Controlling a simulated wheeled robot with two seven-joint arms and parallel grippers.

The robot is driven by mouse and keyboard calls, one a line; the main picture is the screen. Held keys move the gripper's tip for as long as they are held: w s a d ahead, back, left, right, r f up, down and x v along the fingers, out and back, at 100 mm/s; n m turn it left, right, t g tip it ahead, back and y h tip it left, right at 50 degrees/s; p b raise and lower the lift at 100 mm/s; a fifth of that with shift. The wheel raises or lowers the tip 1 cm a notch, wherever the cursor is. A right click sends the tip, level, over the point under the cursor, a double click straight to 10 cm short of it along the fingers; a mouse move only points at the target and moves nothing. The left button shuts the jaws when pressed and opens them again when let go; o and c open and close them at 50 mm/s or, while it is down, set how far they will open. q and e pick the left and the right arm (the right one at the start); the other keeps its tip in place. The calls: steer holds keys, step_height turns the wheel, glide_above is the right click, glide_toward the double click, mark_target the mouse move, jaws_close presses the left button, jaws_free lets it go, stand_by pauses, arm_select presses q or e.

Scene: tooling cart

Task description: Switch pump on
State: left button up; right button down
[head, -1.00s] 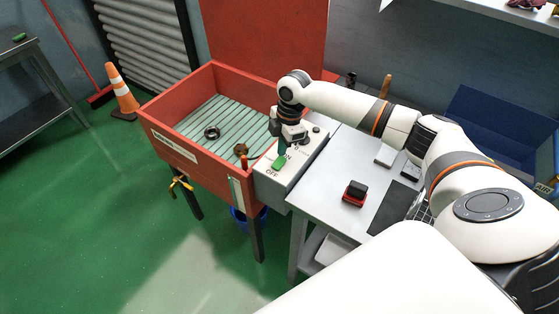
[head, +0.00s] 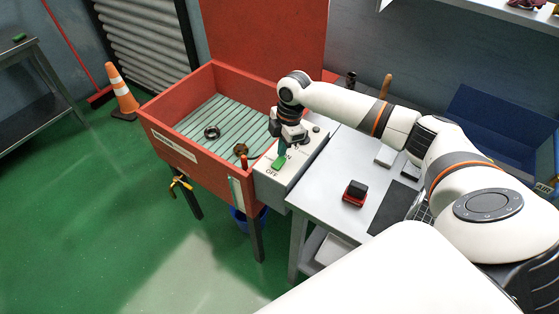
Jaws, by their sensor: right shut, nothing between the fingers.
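The red parts washer (head: 172,150) stands left of the cart with its lid up. A pale control box (head: 272,181) is fixed to its right side, marked OFF near its front edge. The green pump switch (head: 279,162) sits on the box's top, beside lettering that is partly covered. My right gripper (head: 283,148) points down over the box, shut and empty, its tips at or just above the far end of the green switch. I cannot tell whether they touch. My left gripper is out of view.
The grey cart top (head: 325,190) to the right carries a red and black block (head: 355,192) and small grey items. A blue bin (head: 490,130) stands at the back right. An orange cone (head: 121,92) stands on the floor at left. Two dark rings lie in the washer.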

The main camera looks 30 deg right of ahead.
mark_target(283, 158)
steer(key=shift+f+b, duration=0.3)
steer(key=shift+f, duration=0.5)
steer(key=shift+r, duration=0.1)
step_height(283, 158, up, 7)
steer(key=p, duration=0.7)
steer(key=shift+p, duration=0.35)
stand_by(0.3)
